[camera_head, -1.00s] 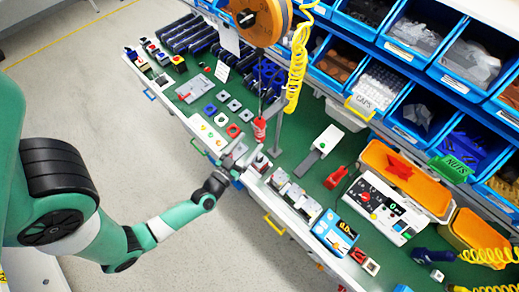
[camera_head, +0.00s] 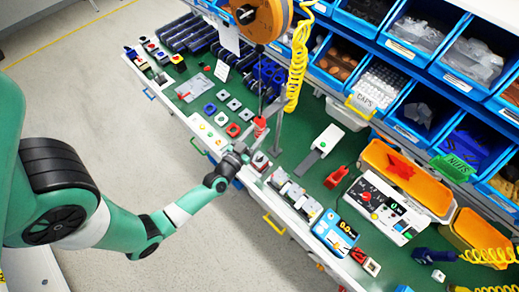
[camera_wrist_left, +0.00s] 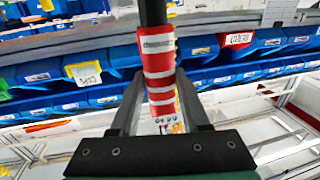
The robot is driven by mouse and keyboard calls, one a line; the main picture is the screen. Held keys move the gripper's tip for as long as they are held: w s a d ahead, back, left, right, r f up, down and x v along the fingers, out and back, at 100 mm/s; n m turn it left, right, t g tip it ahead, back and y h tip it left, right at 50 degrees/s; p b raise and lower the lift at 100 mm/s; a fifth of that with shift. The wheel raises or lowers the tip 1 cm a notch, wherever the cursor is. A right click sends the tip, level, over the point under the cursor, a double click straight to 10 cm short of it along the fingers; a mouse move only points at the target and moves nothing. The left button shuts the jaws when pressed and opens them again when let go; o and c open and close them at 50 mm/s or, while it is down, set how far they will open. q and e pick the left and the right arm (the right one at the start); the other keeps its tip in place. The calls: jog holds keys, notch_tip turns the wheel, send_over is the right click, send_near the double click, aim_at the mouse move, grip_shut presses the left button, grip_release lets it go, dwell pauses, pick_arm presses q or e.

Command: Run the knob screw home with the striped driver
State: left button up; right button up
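The striped driver (camera_head: 260,126), red with white bands, hangs upright on a dark cord over the bench. In the left wrist view, its red-and-white body (camera_wrist_left: 158,70) shows large between the two fingers. My left gripper (camera_head: 246,149) is just below and left of the driver in the head view. Its fingers (camera_wrist_left: 160,95) stand apart on either side of the driver; firm contact does not show. A small switch block (camera_head: 260,161) with a dark and red top sits near the bench's front edge, just beyond the gripper. Its screw is too small to see. My right gripper is not in view.
An orange reel (camera_head: 262,20) hangs above, with a yellow coiled hose (camera_head: 297,75) beside the driver. More switch blocks (camera_head: 292,193) stand right along the front edge. A grey post (camera_head: 277,132) stands behind. Blue bins (camera_head: 405,115) line the back.

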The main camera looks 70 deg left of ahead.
pick_arm(q)
grip_shut()
notch_tip(320, 180, down, 9)
jog(key=b, duration=0.8)
dwell(0.4)
jog(key=shift+f, duration=0.1)
